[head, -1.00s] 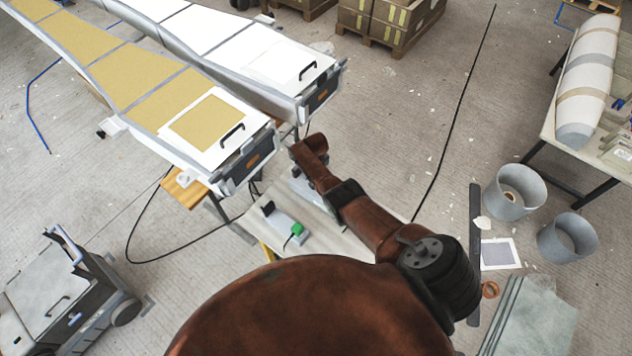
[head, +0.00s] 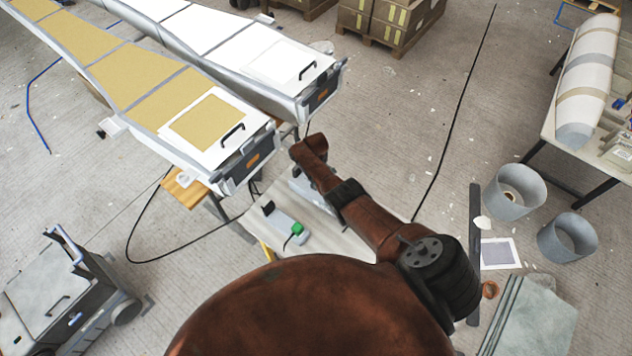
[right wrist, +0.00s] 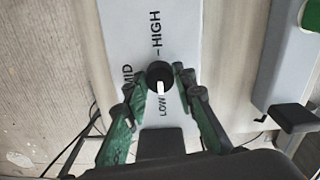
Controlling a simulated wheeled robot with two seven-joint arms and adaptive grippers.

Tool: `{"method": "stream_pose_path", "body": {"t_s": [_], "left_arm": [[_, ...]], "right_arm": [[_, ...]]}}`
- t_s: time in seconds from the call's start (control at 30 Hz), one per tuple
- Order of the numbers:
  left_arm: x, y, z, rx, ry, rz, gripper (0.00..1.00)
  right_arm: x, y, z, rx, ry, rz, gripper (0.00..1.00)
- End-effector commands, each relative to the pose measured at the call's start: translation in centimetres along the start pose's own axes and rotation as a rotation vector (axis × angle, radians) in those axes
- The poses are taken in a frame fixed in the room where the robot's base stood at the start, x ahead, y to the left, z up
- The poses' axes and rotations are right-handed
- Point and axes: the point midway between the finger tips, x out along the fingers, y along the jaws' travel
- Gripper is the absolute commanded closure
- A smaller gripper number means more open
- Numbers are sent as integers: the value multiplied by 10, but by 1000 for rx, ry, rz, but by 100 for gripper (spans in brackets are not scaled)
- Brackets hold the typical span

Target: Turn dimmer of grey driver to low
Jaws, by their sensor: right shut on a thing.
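The grey driver (right wrist: 186,14) is a pale box under my right gripper, with HIGH, MID and LOW printed on its face. Its dimmer is a round black knob (right wrist: 158,72) with a white pointer mark, which points to the LOW label (right wrist: 162,106). My right gripper (right wrist: 160,79) has its green-padded fingers on both sides of the knob and is shut on it. In the head view my right arm partly hides the driver (head: 298,186) and hides the knob. My left gripper is not in view.
Two long moulds (head: 185,82) stand beyond. Cables cross the floor, a cart (head: 65,292) stands left, and two grey buckets (head: 515,192) stand right.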

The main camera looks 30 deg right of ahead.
Motion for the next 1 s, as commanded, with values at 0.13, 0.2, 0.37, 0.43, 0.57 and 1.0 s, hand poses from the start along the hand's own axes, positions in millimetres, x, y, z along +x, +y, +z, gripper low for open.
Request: {"method": "stream_pose_path", "body": {"t_s": [0.13,0.2,0.37,0.43,0.57,1.0], "left_arm": [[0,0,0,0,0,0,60],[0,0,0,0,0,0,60],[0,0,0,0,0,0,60],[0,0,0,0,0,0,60],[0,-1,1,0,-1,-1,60],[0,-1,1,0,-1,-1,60]], "right_arm": [[0,0,1,0,-2,0,72],[0,0,1,0,-2,1,67],[0,0,0,0,-1,0,57],[0,0,0,0,-1,0,57],[0,0,0,0,-1,0,57],[-28,0,0,1,3,2,57]]}}
